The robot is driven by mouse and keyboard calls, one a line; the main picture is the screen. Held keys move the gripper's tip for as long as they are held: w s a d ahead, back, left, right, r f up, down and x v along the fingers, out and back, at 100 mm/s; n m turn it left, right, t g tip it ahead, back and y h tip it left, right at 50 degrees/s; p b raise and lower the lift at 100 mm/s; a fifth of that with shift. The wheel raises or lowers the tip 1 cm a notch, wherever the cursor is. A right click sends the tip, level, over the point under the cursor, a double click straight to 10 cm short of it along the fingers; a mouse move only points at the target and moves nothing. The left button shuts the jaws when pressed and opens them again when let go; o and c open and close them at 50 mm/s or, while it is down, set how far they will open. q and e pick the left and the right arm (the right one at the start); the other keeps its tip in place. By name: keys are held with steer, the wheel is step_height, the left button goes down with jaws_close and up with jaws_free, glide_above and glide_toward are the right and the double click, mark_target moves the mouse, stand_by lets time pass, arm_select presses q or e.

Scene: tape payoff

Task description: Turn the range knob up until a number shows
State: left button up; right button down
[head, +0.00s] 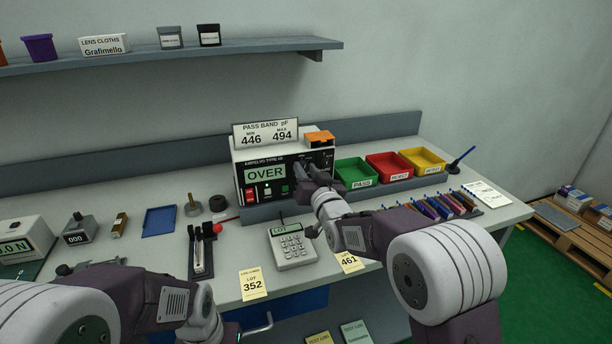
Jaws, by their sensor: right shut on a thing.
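The meter (240,160) stands at the back middle of the bench, and its green display (265,173) reads OVER. A sign (266,133) on top of it gives a pass band of 446 to 494 pF. My right gripper (309,172) is at the right part of the meter's front panel and is shut on the range knob. The gripper hides the knob, so its setting cannot be read.
Green (356,173), red (389,166) and yellow (422,160) bins stand right of the meter. A keypad device (292,245) and lot cards (253,284) lie in front. Several coloured parts sit in a rack at the right. A shelf (180,58) hangs above.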

steer(key=m+b, duration=0.1)
steer(key=m, duration=0.1)
steer(key=m+b, duration=0.1)
steer(key=m, duration=0.1)
steer(key=shift+f+m, duration=0.2)
steer(key=shift+m, duration=0.1)
steer(key=shift+d+m+b, duration=0.1)
steer(key=shift+m+b, duration=0.9)
steer(key=shift+m, duration=1)
steer(key=shift+r, duration=0.1)
steer(key=c, duration=1.1)
jaws_free()
steer(key=v, duration=0.9)
steer(key=shift+b, duration=0.35)
